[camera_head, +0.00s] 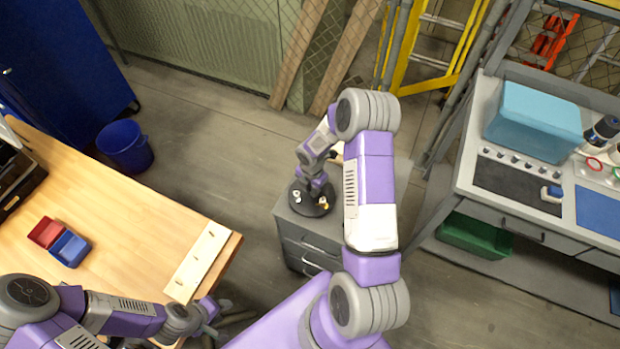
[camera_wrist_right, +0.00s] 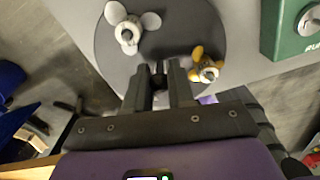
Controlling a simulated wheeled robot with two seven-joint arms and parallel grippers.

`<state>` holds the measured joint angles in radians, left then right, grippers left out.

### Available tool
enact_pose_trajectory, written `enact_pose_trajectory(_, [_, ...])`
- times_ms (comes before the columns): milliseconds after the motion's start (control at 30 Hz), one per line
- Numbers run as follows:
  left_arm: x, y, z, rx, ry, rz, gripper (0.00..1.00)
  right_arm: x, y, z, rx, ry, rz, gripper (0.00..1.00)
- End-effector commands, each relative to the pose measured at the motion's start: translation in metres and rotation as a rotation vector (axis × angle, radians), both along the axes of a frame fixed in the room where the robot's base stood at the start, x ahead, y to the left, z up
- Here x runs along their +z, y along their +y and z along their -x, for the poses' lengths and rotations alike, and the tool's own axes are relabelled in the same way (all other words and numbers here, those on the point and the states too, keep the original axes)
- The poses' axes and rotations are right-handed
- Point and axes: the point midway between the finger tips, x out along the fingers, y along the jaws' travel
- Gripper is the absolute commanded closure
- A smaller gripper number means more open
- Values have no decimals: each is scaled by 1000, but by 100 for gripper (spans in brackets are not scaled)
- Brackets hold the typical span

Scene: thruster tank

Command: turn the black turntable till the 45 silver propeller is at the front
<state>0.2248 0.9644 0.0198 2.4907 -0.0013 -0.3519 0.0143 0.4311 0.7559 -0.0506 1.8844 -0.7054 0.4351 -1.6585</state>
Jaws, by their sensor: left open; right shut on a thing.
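The black turntable (camera_head: 309,211) sits on a grey drawer cabinet; it also fills much of the right wrist view (camera_wrist_right: 165,48). A silver propeller (camera_wrist_right: 128,32) stands on its left side in that view, and a yellow-orange propeller (camera_wrist_right: 206,68) on its right. In the head view both look tiny, the silver one (camera_head: 296,197) left and the yellow one (camera_head: 323,206) at the front right. No number is readable. My right gripper (camera_wrist_right: 163,68) is low over the turntable between them, shut on a dark part of it mostly hidden by the fingers. My left gripper (camera_head: 209,309) is open, by the wooden table's corner.
A green box (camera_wrist_right: 287,28) stands right of the turntable in the wrist view. The wooden table (camera_head: 120,215) at left bears red and blue bins (camera_head: 60,241) and a pale board (camera_head: 198,262). A grey workbench (camera_head: 470,150) stands right. A blue bucket (camera_head: 126,147) is on the floor.

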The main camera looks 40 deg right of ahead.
Motion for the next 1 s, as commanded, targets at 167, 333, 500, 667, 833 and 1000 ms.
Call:
enact_pose_trajectory(167, [3, 0, 0, 0, 0, 0, 57, 0, -1, 0, 56, 1, 0, 100])
enact_pose_trajectory(333, [2, 0, 0, 0, 0, 0, 57, 0, 0, 0, 59, 1, 0, 100])
enact_pose_trajectory(500, [4, 0, 0, 0, 0, 0, 57, 0, -1, 0, 78, 1, 0, 100])
enact_pose_trajectory(667, [9, 0, 0, 0, 0, 0, 57, 1, 0, 1, 171, 2, 0, 100])
enact_pose_trajectory(833, [15, 0, 0, 0, 0, 0, 57, 1, 0, 1, 270, 2, 0, 100])
enact_pose_trajectory(1000, [18, 0, 0, 0, 0, 0, 57, 1, -1, 0, 341, 1, 0, 100])
